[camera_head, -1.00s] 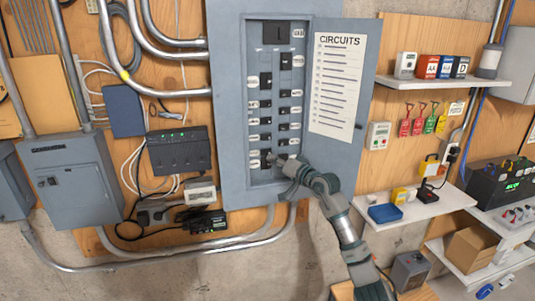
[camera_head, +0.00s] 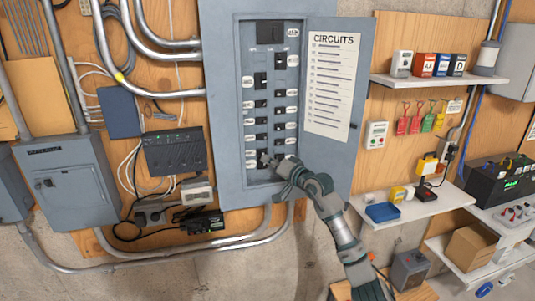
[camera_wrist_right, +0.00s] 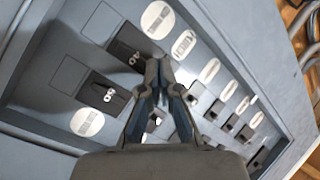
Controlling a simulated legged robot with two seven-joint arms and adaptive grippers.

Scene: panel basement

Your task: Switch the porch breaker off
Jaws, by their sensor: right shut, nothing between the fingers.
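The grey breaker panel (camera_head: 225,100) stands open in the head view, with two columns of black breakers and white labels. The labels are too small to read, so I cannot tell which breaker is the porch one. My right gripper (camera_head: 268,161) is shut and empty at the bottom of the columns, and hides part of the lower right breakers. In the right wrist view its closed fingertips (camera_wrist_right: 160,72) are beside a black breaker (camera_wrist_right: 128,54); I cannot tell whether they touch it. Another breaker (camera_wrist_right: 104,93) lies below left. My left gripper is not in view.
The open panel door (camera_head: 345,165) with the circuits list (camera_head: 333,85) stands right of the breakers, close to my right arm. Shelves (camera_head: 425,207) with small items are farther right. A black box (camera_head: 175,152) and a grey cabinet (camera_head: 70,190) are at left.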

